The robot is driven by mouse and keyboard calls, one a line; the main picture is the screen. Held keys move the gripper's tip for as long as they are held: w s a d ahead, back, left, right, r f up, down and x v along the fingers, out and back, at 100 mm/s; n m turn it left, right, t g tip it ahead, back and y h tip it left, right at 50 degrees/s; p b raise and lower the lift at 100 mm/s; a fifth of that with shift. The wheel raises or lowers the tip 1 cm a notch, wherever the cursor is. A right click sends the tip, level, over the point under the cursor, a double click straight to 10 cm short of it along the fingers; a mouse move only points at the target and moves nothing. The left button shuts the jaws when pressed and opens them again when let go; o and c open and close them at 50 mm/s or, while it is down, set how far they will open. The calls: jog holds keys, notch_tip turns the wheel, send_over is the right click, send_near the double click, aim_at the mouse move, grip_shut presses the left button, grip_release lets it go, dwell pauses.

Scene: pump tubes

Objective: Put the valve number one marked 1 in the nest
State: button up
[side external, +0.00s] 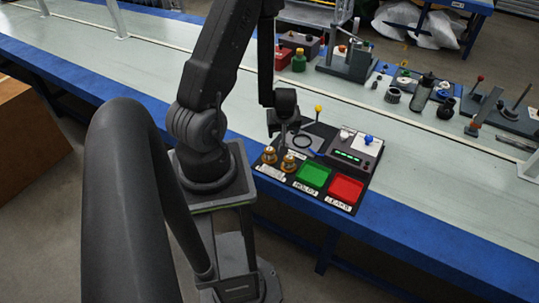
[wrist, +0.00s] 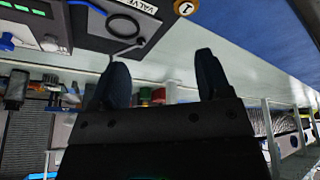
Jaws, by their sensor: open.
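The valve marked 1 (wrist: 184,6) shows its round, brass-coloured top at the upper edge of the wrist view. In the side view two brass valves, one left (side external: 269,155) and one right (side external: 288,161), stand side by side on the dark board; I cannot read which is 1. A grey fixture with a black ring (wrist: 122,25) and a lever lies beside the valve; it also shows in the side view (side external: 303,142). I cannot tell if this is the nest. My gripper (wrist: 162,62) is open and empty, above and behind the valves in the side view (side external: 286,125).
A green tray (side external: 313,176) and a red tray (side external: 346,188) sit at the board's front. A grey box with green lights (side external: 347,157) stands behind them. A yellow-knobbed lever (side external: 318,109) rises by the fixture. Bottles and tools stand farther back; the belt between is partly clear.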

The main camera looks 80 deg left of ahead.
aim_at(270, 149)
jog(key=shift+n+g, duration=0.5)
jog(key=s+x, duration=0.1)
jog(key=x, duration=0.4)
jog(key=s+x, duration=0.1)
jog(key=x, duration=0.5)
jog(key=s+x, duration=0.1)
jog(key=x, duration=0.4)
jog(key=shift+a+f, duration=0.1)
jog(key=shift+a, duration=0.2)
jog(key=shift+y, duration=0.3)
jog(key=c, duration=0.9)
jog(key=shift+w, duration=0.1)
